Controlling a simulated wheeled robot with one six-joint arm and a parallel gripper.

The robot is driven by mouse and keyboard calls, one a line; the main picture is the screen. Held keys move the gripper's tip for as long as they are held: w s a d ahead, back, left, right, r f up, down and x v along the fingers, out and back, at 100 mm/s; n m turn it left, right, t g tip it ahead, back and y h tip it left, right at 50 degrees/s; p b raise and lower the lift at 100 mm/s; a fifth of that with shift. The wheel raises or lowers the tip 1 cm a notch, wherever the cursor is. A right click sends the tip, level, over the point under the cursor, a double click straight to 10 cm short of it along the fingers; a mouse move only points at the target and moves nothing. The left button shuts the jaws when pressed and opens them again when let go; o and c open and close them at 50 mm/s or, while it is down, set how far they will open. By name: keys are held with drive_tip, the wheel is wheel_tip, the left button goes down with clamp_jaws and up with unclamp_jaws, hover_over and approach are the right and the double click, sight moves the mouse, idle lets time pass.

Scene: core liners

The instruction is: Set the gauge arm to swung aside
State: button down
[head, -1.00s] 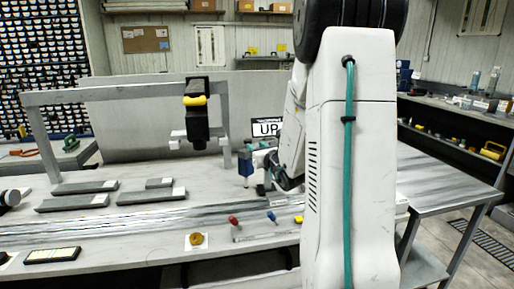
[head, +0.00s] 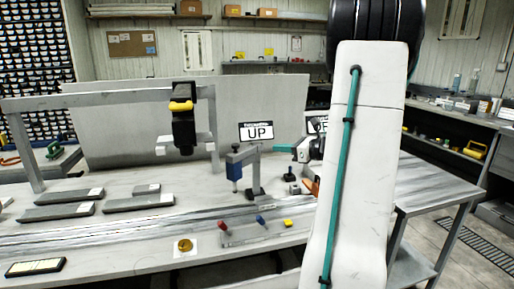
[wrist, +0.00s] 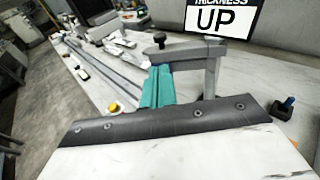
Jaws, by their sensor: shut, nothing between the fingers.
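The gauge arm (head: 243,154) is a short grey bar on an upright grey post (head: 255,175), below the UP sign. It reaches left and forward, and a blue gauge (head: 237,170) hangs from its end over the bench. In the wrist view the arm (wrist: 186,50) shows with a dark knob on it, beside the post (wrist: 210,76). My gripper (head: 281,149) has teal fingers, shut and empty, just right of the post at about arm height. Its fingers (wrist: 155,88) also show in the wrist view, close to the arm; I cannot tell whether they touch.
The UP sign (head: 258,132) stands behind the post. A dark knobbed piece (head: 290,174) stands right of it. In front lies a strip with red, blue and yellow knobs (head: 260,232).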

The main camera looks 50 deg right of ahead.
approach(242, 149)
drive_tip(key=w+a+r, duration=0.1)
drive_tip(key=w+a, duration=0.3)
drive_tip(key=a, duration=0.1)
drive_tip(key=shift+w+r, duration=0.2)
drive_tip(key=shift+r, duration=0.15)
drive_tip(key=shift+w+a+h, duration=0.1)
drive_tip(key=shift+h, duration=0.2)
